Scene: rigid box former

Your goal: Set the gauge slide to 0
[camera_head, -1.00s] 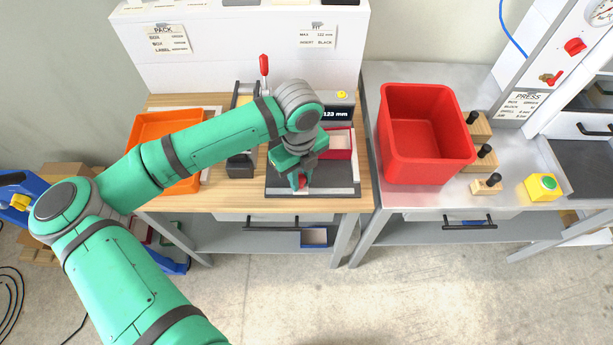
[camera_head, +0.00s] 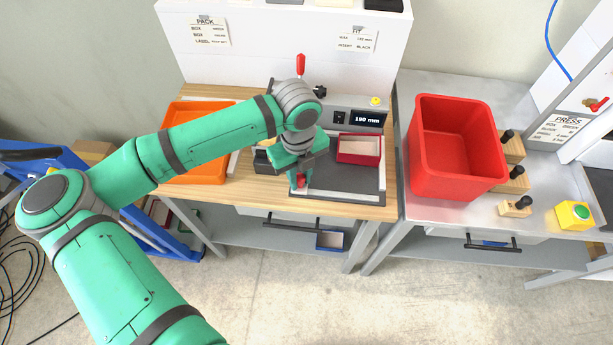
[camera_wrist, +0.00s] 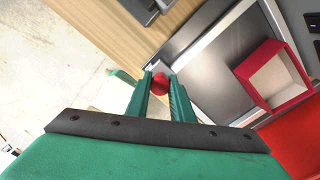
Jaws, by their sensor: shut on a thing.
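The gauge is a dark plate with a pale rail along its front (camera_head: 345,193), on the wooden bench. My gripper (camera_head: 299,183) points down at the plate's front left end, shut on the slide's red knob (camera_head: 302,178). In the wrist view the red knob (camera_wrist: 160,84) sits between my two green fingertips (camera_wrist: 160,90). The gauge display (camera_head: 368,119) reads 190 mm. A red-sided open box (camera_head: 359,158) with a pale inside rests at the back right of the plate, apart from my gripper. My arm hides part of the gauge's left side.
An orange tray (camera_head: 205,170) lies left of the gauge, partly behind my arm. A red lever (camera_head: 301,65) stands behind it. A large red bin (camera_head: 455,178) and a yellow box with a green button (camera_head: 574,215) stand on the metal bench at right.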

